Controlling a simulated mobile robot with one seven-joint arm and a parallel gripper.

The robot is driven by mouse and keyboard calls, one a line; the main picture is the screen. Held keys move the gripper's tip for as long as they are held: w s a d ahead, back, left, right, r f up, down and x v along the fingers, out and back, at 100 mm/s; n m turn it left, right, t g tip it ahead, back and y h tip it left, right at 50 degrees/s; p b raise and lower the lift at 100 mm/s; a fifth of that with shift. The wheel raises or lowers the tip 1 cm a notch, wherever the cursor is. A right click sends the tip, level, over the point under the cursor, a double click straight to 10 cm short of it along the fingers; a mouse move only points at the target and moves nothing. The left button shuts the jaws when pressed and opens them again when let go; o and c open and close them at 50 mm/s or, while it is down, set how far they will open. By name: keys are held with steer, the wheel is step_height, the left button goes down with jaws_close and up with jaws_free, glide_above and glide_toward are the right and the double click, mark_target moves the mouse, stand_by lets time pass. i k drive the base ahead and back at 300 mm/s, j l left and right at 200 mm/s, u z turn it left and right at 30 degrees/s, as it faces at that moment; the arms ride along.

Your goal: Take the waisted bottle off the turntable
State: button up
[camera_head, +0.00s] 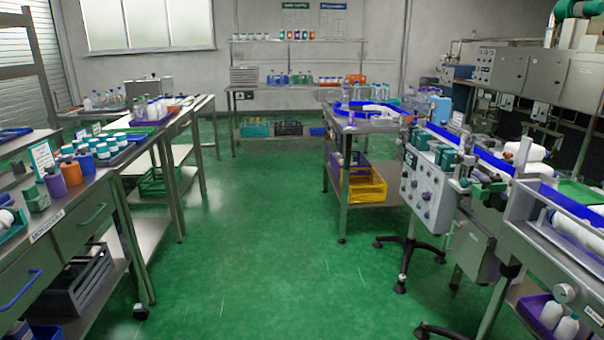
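My gripper is not in view. A table with a raised blue rim (345,112) stands right of the middle, some way off; it may be the turntable, but I cannot tell for sure. A curved white piece and small clear items sit on it, too small to make out. I cannot pick out the waisted bottle. Several small bottles (300,79) stand on the back bench, and capped bottles (85,155) stand on the left bench, their shapes unclear at this distance.
Open green floor (262,240) runs up the middle. A left bench with drawers (70,232) and a control panel (428,190) on a wheeled stand flank it. A yellow crate (364,189) sits under the blue-rimmed table. A purple tub (533,309) is at lower right.

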mark_target(345, 97)
steer(key=i, duration=2.55)
steer(key=i+z, duration=0.15)
steer(key=i, duration=0.45)
steer(key=i+j+z, duration=0.1)
steer(key=i, duration=0.55)
steer(key=i+j+z, duration=0.2)
steer(key=i+z, duration=0.15)
steer(key=i+j+z, duration=0.4)
steer(key=i+j, duration=0.1)
steer(key=i, duration=1.15)
steer(key=l+z, duration=0.05)
